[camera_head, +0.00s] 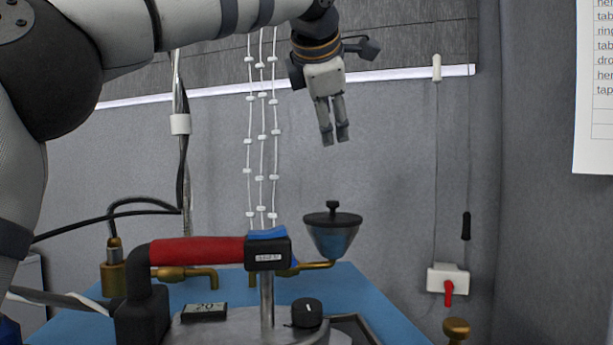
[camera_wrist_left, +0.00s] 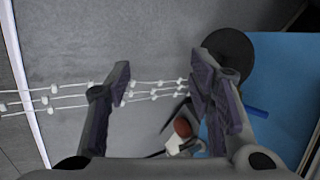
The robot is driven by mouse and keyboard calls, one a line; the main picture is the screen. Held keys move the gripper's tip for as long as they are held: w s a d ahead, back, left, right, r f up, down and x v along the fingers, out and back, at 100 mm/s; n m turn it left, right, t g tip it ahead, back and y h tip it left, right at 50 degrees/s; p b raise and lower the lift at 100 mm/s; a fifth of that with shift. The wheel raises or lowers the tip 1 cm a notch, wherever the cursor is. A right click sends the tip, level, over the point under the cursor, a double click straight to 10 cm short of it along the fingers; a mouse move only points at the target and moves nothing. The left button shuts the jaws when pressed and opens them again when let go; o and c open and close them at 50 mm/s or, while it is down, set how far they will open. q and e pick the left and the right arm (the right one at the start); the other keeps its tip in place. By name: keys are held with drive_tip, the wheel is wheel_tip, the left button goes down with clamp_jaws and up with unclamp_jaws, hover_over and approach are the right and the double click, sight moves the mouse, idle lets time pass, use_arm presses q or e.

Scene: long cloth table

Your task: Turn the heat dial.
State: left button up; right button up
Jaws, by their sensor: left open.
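The heat dial looks to be the black round knob (camera_head: 307,313) with a white mark, on top of the grey appliance (camera_head: 250,334) at the bottom of the head view. A small display (camera_head: 204,311) reading about 20 sits to its left. My left gripper (camera_head: 333,143) hangs in the air high above the dial, pointing down, apart from everything. Its fingers are spread and empty in the left wrist view (camera_wrist_left: 160,75). I cannot make out the dial in the wrist view. My right gripper is not in view.
A hopper with a black lid (camera_head: 333,217) stands between the gripper and the dial's level. A red handle (camera_head: 197,251) and a metal post (camera_head: 267,300) are left of the dial. Beaded cords (camera_head: 262,136) hang behind. A blue mat (camera_head: 375,300) lies below.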

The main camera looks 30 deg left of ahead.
use_arm(q)
drive_tip(key=s+d+f+g+h, duration=0.2)
drive_tip(key=s+d+f+g, duration=0.15)
drive_tip(key=s+f, duration=0.3)
drive_tip(key=m+g+h, duration=0.1)
drive_tip(key=g+h, duration=0.1)
drive_tip(key=g, duration=0.5)
hover_over(307, 303)
wheel_tip(307, 303, down, 4)
wheel_tip(307, 303, down, 12)
drive_tip(key=shift+r, duration=0.25)
clamp_jaws()
